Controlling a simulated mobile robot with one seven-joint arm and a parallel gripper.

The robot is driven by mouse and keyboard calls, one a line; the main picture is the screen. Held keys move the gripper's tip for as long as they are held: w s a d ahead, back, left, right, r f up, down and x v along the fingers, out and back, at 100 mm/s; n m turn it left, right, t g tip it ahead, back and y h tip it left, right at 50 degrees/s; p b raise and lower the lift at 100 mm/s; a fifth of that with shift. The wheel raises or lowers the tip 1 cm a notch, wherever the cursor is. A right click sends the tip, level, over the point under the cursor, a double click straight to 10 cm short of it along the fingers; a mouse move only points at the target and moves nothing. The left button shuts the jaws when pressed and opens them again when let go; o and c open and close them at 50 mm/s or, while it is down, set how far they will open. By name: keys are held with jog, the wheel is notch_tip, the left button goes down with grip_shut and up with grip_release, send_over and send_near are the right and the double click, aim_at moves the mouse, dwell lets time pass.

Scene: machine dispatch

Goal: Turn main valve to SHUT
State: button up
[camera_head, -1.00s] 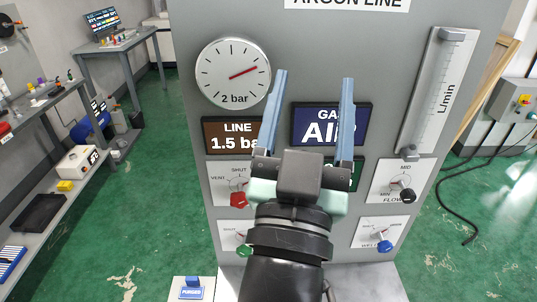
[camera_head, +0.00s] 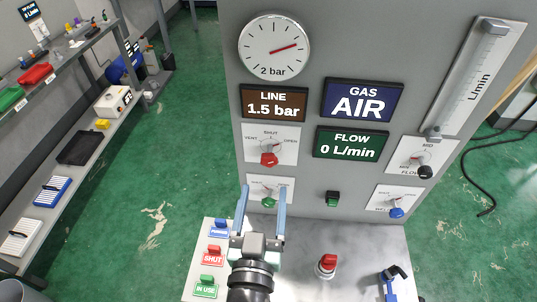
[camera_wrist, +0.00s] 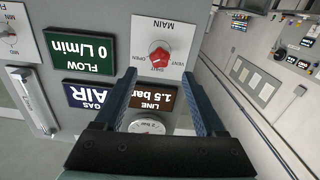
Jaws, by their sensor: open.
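The main valve is a red knob (camera_head: 269,159) on a white plate marked VENT, SHUT and OPEN, at the left of the grey panel. It also shows as a red knob (camera_wrist: 160,56) in the wrist view, where the plate reads upside down with MAIN on it. I cannot tell which mark its pointer faces. My gripper (camera_head: 263,193) is open and empty, its fingers upright below the main valve in the head view. In the wrist view the gripper (camera_wrist: 160,76) has the knob between and beyond its fingertips, with no contact visible.
A green knob (camera_head: 269,202) lies behind my fingers. A blue knob (camera_head: 396,212) and flow knob (camera_head: 425,172) are at right. A red button (camera_head: 327,262) and PURGED, SHUT (camera_head: 213,256) and IN USE tags stand on the ledge. The gauge (camera_head: 274,46) is above.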

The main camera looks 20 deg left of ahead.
aim_at(268, 163)
jog(key=p+x, duration=0.2)
jog(key=x, duration=0.7)
jog(key=shift+w+p, duration=0.1)
jog(key=shift+p, duration=0.3)
jog(key=shift+c, duration=0.4)
grip_shut()
